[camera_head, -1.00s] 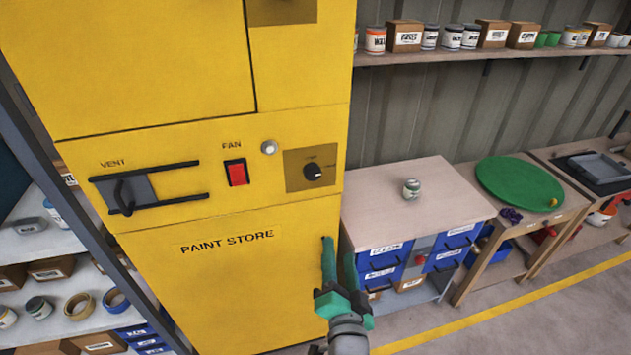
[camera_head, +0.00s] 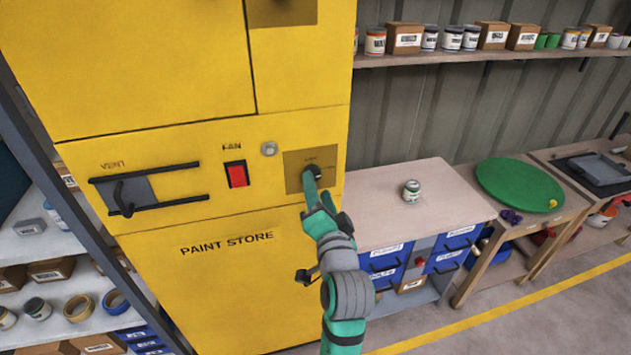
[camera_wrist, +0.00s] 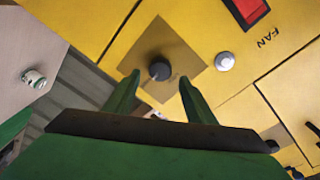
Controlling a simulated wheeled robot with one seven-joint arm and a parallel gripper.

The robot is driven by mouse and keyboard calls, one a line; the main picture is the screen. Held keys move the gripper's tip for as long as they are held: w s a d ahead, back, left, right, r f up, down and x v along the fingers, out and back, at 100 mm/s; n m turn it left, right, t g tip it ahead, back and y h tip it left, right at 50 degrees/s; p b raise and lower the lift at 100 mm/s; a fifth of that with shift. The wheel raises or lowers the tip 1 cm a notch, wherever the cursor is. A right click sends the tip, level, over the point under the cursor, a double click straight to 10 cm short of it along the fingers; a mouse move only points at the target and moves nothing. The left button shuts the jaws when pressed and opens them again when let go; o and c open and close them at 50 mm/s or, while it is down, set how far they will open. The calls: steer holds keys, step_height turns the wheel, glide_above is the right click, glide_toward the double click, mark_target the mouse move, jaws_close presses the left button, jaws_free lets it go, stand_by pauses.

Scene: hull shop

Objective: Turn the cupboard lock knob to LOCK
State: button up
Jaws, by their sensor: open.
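The yellow paint store cupboard (camera_head: 150,255) stands at the left in the head view. Its black lock knob (camera_wrist: 159,70) sits on a brown square plate (camera_wrist: 185,57), clearly seen in the wrist view. In the head view the plate (camera_head: 294,172) shows, but my gripper partly covers the knob. My green gripper (camera_head: 314,190) is raised at the plate. In the wrist view its two fingers (camera_wrist: 157,97) are apart, one either side of the knob's line, with the knob just beyond the tips. I cannot tell whether they touch it. The knob's lettering is not readable.
On the same panel are a red FAN switch (camera_head: 237,174), a round pale button (camera_head: 269,149) and a VENT slider handle (camera_head: 122,196). A workbench (camera_head: 385,190) with a small jar (camera_head: 411,190) stands to the right.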

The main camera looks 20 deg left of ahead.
steer(key=shift+x, duration=1.95)
steer(key=shift+c, duration=0.3)
steer(key=c, duration=1)
steer(key=shift+f+n+y, duration=0.1)
steer(key=shift+n+y, duration=0.35)
steer(key=shift+n, duration=4.25)
steer(key=shift+f+n+y, duration=0.1)
steer(key=shift+n+y, duration=0.35)
steer(key=shift+n, duration=4.25)
